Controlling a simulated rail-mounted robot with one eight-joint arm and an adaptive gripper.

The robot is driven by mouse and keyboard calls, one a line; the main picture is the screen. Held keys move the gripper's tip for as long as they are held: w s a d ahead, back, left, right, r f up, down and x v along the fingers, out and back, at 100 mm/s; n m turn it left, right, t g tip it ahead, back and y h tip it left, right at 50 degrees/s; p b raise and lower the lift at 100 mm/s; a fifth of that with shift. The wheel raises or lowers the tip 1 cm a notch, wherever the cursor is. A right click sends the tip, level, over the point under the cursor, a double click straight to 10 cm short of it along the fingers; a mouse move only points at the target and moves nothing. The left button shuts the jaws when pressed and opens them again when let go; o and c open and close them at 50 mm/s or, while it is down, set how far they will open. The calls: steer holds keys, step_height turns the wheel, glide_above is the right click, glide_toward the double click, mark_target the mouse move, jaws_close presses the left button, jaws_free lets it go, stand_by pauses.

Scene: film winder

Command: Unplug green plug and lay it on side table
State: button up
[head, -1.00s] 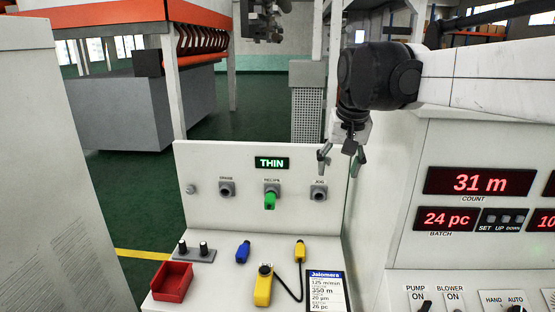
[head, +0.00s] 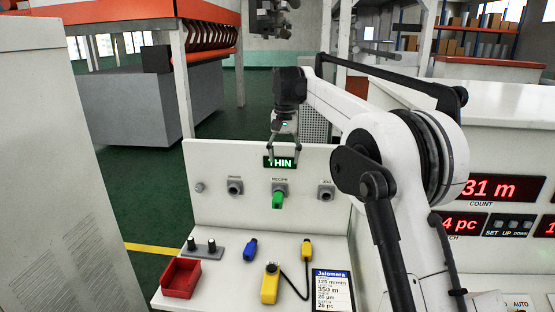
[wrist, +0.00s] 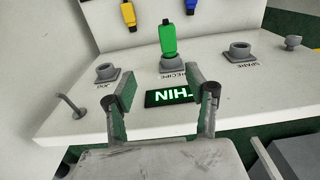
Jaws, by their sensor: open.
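The green plug (head: 278,199) sits in the middle socket, labelled RECIPE, on the upright white panel (head: 222,215). It also shows in the wrist view (wrist: 168,38), standing out of its grey socket. My gripper (head: 283,160) is in front of or above the lit THIN display, a little above the green plug. In the wrist view my gripper (wrist: 162,92) has its two fingers spread wide with nothing between them, and the plug lies beyond the fingertips. The white side table (head: 222,284) extends below the panel.
Empty sockets flank the plug: SPARE (head: 235,186) and JOG (head: 326,191). On the table are a red tray (head: 181,278), a blue plug (head: 250,250), a yellow plug (head: 307,249), a yellow handheld device (head: 270,284) with a black cable, and a label card (head: 332,291). Bare table lies between them.

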mark_target(277, 200)
steer(key=f, duration=0.5)
steer(key=w+a+f+p, duration=0.1)
steer(key=f, duration=0.4)
steer(key=a+f+p, duration=0.1)
steer(key=f, duration=0.4)
steer(key=shift+w+f, duration=0.15)
steer(key=shift+f, duration=0.25)
jaws_close()
steer(key=shift+s+b, duration=0.35)
steer(key=shift+s, duration=0.1)
steer(key=shift+s, duration=0.45)
steer(key=shift+s+b, duration=0.55)
steer(key=shift+s, duration=0.2)
steer(key=shift+s+a+b, duration=0.1)
steer(key=shift+s+b, duration=0.25)
steer(key=shift+s, duration=0.55)
